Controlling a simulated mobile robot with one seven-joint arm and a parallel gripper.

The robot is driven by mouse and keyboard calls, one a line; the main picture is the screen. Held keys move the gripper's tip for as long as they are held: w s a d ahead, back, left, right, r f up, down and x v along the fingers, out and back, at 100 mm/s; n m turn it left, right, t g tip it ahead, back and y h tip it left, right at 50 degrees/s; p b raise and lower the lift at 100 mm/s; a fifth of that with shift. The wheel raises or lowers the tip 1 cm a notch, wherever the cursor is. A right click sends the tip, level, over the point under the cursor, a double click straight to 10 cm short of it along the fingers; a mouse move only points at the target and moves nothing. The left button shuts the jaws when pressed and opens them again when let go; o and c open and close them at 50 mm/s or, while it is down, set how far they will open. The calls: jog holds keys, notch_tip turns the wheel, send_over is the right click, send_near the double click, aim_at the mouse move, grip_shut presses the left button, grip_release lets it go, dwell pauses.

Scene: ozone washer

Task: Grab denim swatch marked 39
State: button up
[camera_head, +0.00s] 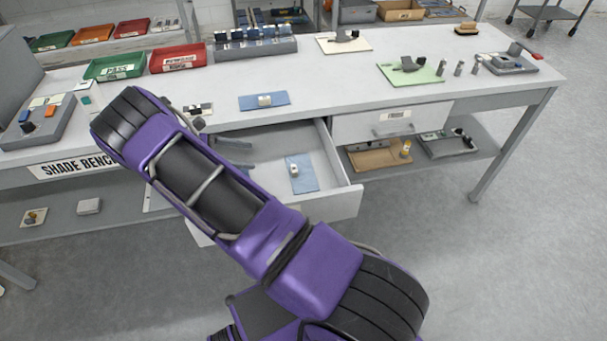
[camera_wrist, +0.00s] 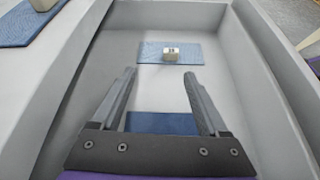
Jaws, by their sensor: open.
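A blue denim swatch (camera_head: 304,183) with a small pale block on it lies in the open drawer (camera_head: 352,189). In the wrist view this swatch (camera_wrist: 150,56) lies beyond my fingertips. A second blue swatch (camera_wrist: 160,124) shows in part between my fingers, partly hidden by my gripper's mount. Another denim swatch (camera_head: 278,103) with a pale block lies on the bench top; part of it shows at the wrist view's top left. No number is legible on any. My gripper (camera_wrist: 160,74) is open and empty, over the drawer; my arm partly hides it in the head view.
The drawer's walls (camera_wrist: 268,70) stand close on both sides. A shut drawer (camera_head: 392,122) is to its right. The bench top (camera_head: 330,80) carries green and red trays (camera_head: 177,58), a block rack (camera_head: 255,47) and a green mat (camera_head: 425,76).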

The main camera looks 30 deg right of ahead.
jog(key=shift+s+d+f+n, duration=0.15)
jog(key=shift+s+f, duration=0.4)
jog(key=shift+f, duration=0.1)
jog(key=shift+s+d+f+n, duration=0.1)
jog(key=shift+s+f+n, duration=0.05)
jog(key=shift+s+f, duration=0.4)
send_near(291, 170)
jog(key=d, duration=0.1)
jog(key=d+f, duration=0.1)
jog(key=d, duration=0.1)
jog(key=shift+s+f+g+h, duration=0.3)
jog(key=shift+s+f, duration=0.05)
jog(key=shift+f, duration=0.05)
jog(key=shift+x, duration=2.9)
jog(key=shift+a, duration=0.1)
grip_shut()
